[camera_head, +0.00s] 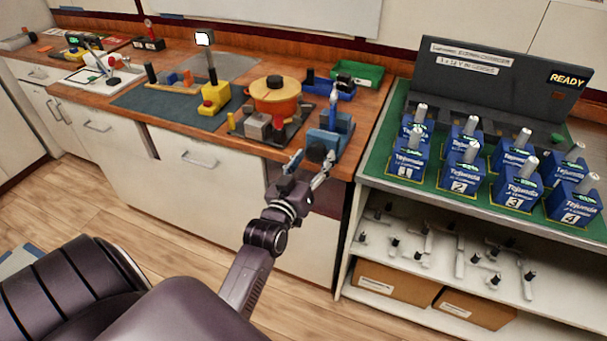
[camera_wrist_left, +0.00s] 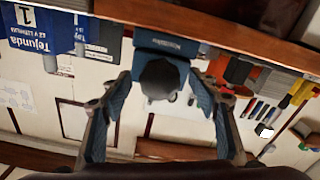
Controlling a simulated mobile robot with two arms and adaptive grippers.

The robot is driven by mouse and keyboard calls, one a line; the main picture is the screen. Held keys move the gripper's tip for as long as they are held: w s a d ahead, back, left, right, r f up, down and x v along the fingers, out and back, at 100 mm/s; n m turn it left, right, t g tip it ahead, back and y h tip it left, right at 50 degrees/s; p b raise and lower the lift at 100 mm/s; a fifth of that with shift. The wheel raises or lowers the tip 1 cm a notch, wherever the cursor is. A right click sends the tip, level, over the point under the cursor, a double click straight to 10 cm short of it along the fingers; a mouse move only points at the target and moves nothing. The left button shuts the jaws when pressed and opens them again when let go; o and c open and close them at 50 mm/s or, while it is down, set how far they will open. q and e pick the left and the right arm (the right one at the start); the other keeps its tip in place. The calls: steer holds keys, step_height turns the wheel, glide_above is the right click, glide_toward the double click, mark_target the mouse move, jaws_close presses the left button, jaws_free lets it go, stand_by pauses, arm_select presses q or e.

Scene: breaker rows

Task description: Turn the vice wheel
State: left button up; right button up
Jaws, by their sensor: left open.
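A blue vice (camera_head: 326,138) stands at the front edge of the wooden bench, left of the green-topped stand. Its dark round wheel (camera_head: 316,153) faces outward over the edge. In the left wrist view the vice (camera_wrist_left: 165,43) is at top middle, with the dark wheel (camera_wrist_left: 161,79) below it. My left gripper (camera_head: 311,165) is open, with its fingers pointing at the vice. In the left wrist view my left gripper (camera_wrist_left: 160,90) has one finger on either side of the wheel. My right gripper is not in view.
An orange pot (camera_head: 275,97), a yellow block (camera_head: 213,97) and a blue bin (camera_head: 331,86) are on the bench nearby. The floor (camera_head: 110,185) in front is mostly clear.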

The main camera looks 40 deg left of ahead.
arm_select(q)
steer(key=v, duration=0.9)
steer(key=shift+s, duration=0.35)
